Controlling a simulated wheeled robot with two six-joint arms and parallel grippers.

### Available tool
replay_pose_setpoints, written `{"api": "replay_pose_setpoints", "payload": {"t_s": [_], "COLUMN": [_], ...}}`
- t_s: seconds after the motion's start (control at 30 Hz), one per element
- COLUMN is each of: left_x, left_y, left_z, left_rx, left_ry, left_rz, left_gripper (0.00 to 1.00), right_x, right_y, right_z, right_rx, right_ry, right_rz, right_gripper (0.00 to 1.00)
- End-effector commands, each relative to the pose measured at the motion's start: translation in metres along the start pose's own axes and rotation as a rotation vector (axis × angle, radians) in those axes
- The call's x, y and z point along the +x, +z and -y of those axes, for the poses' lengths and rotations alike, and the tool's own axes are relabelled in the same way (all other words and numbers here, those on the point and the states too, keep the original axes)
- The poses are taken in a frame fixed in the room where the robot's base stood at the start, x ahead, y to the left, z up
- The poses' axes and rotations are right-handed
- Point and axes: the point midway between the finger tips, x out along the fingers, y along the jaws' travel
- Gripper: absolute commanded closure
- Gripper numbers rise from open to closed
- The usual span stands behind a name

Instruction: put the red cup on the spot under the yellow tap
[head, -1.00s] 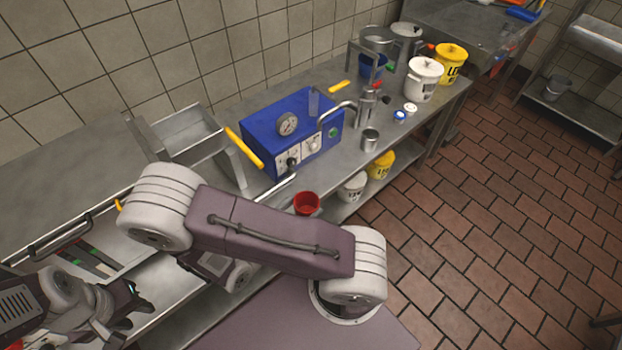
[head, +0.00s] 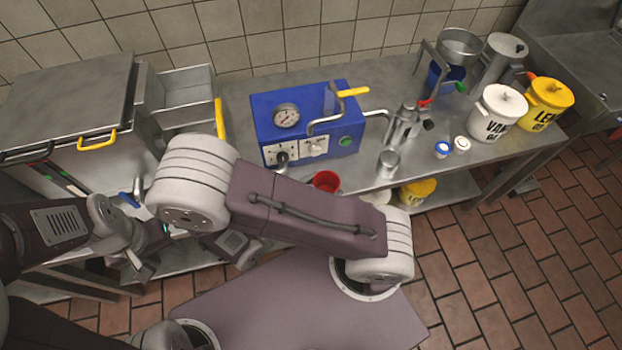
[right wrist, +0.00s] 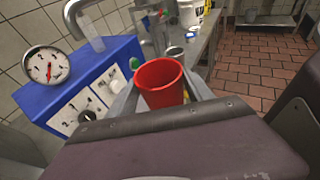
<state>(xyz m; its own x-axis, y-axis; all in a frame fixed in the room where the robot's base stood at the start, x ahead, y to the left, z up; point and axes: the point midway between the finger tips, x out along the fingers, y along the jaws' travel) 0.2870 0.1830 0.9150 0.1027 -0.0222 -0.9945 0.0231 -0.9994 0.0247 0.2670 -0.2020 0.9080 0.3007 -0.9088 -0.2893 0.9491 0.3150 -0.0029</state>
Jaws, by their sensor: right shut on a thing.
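The red cup (head: 325,181) is upright just in front of the blue machine (head: 262,108), partly hidden by my right arm in the head view. In the right wrist view my right gripper (right wrist: 160,98) is shut on the red cup (right wrist: 160,75), a finger at each side. A yellow tap handle (head: 352,92) sits on top of the machine, right of its middle. The spot beneath cannot be made out. My left gripper (head: 150,240) is at the left, away from the cup; its fingers are unclear.
A metal cup (head: 388,164) and a metal tap stand (head: 405,125) are right of the machine on the steel counter (head: 455,170). Small blue and white lids, a white tub (head: 495,112) and a yellow tub (head: 546,103) stand further right. A metal bin (head: 178,108) is left.

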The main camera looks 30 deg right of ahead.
Motion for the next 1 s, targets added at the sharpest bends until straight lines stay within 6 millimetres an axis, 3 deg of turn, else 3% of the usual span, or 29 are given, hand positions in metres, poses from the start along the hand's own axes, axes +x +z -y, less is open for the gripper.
{"api": "replay_pose_setpoints", "payload": {"t_s": [0.4, 0.67, 0.83, 1.0], "left_x": [0.009, 0.01, 0.014, 0.014], "left_y": [0.001, 0.001, 0.002, 0.002], "left_z": [0.0, 0.0, 0.0, 0.0], "left_rx": [0.0, 0.0, 0.0, 0.0], "left_ry": [0.0, 0.0, 0.0, 0.0], "left_rz": [0.0, 0.0, 0.0, 0.0], "left_gripper": [0.64, 0.64, 0.64, 0.64], "right_x": [0.056, 0.062, 0.071, 0.073], "right_y": [-0.047, -0.053, -0.081, -0.09], "right_z": [-0.092, -0.103, -0.103, -0.103], "right_rx": [0.002, 0.0, -0.003, 0.001], "right_ry": [-0.004, -0.001, -0.001, -0.001], "right_rz": [-0.001, 0.0, 0.001, 0.0], "right_gripper": [0.8, 0.8, 0.8, 0.8]}}
